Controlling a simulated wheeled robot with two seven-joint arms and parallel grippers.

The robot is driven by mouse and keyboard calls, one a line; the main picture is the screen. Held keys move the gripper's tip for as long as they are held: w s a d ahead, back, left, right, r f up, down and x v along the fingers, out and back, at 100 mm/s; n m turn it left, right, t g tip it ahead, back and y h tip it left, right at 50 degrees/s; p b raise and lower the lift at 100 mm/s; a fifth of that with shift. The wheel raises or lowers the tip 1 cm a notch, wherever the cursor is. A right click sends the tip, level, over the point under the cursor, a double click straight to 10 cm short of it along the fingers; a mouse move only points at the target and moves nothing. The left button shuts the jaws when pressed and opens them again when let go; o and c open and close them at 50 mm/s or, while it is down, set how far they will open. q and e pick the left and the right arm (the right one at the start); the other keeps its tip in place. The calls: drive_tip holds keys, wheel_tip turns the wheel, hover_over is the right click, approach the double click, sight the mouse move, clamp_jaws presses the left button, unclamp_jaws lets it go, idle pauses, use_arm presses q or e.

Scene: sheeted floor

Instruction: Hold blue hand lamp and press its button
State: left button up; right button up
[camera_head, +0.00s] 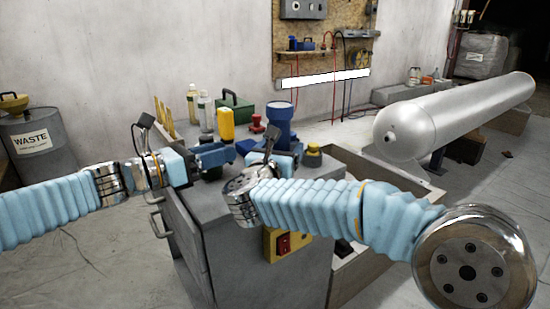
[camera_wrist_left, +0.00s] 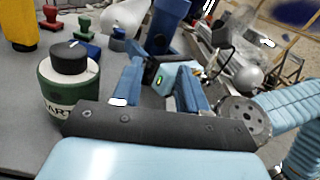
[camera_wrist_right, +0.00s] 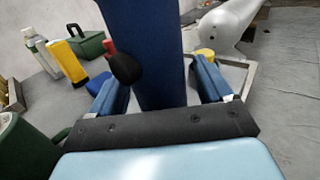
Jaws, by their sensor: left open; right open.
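The blue hand lamp (camera_head: 279,120) stands upright on the grey cabinet top, its wide round head up. In the right wrist view its blue body (camera_wrist_right: 150,50) rises between the fingers of my right gripper (camera_wrist_right: 160,78), which is open with gaps beside the body. A black oval part (camera_wrist_right: 124,68) shows at the lamp's left side; I cannot tell if it is the button. My left gripper (camera_head: 222,155) is open, left of the lamp. In the left wrist view the lamp (camera_wrist_left: 168,25) is beyond my left gripper (camera_wrist_left: 158,80), with my right wrist partly between.
A green cylinder with a black knob (camera_wrist_left: 68,60) stands close to my left gripper. A grey tank (camera_head: 450,115) lies at right.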

drive_tip(key=shift+w+d, duration=0.1)
drive_tip(key=shift+w, duration=0.25)
drive_tip(key=c, duration=1.1)
use_arm(q)
clamp_jaws()
use_arm(e)
drive_tip(key=shift+c, duration=0.3)
idle(2.4)
